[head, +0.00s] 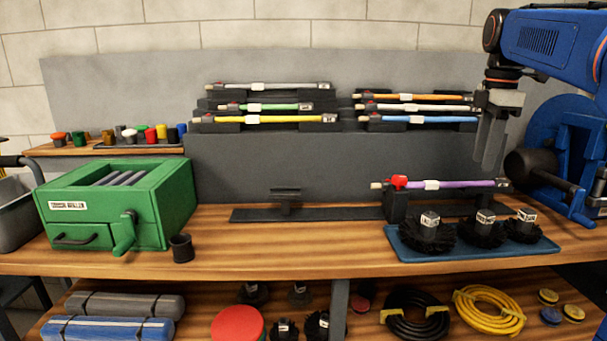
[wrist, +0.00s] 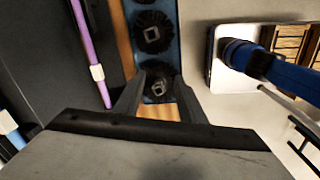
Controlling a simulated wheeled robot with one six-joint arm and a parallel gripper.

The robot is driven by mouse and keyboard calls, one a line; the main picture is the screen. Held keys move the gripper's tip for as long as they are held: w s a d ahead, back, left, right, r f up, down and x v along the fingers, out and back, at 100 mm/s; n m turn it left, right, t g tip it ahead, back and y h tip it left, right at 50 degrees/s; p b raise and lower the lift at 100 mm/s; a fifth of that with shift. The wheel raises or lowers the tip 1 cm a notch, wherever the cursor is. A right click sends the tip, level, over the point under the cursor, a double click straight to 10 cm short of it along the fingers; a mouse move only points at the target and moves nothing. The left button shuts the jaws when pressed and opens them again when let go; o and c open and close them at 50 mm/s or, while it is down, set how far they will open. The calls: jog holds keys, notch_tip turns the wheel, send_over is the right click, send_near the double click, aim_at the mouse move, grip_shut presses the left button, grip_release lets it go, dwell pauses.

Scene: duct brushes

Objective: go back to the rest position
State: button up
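My gripper (head: 491,160) hangs at the upper right in the head view, fingers pointing down, above and behind the blue mat with brushes. In the wrist view my gripper (wrist: 158,84) shows two dark fingers with a clear gap and nothing held between them. A purple rod (head: 460,184) with a red clamp (head: 399,181) lies across dark supports below and left of my fingers. It also shows in the wrist view (wrist: 90,45). Black brushes with light square tops, such as this one (head: 429,238), stand on the blue mat (head: 405,250).
Several coloured rods, including a yellow rod (head: 270,119) and a blue rod (head: 415,119), lie on racks at the back. A green box with a crank (head: 120,205) and a dark cup (head: 181,248) stand left. The wooden bench (head: 290,255) is bare in the middle front.

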jog(key=s+a+f+m+t, duration=0.1)
jog(key=s+a+f+m, duration=0.3)
jog(key=s+f, duration=0.4)
jog(key=s+a+f+m+t, duration=0.1)
jog(key=s+a+f+m, duration=0.3)
jog(key=s+f, duration=0.5)
jog(key=s+a+f+m+t, duration=0.2)
jog(key=s+a+f+m, duration=0.2)
jog(key=s+f+m, duration=0.3)
notch_tip(320, 180, down, 6)
jog(key=shift+s+r, duration=0.25)
jog(key=shift+s, duration=0.7)
jog(key=shift+o, duration=0.3)
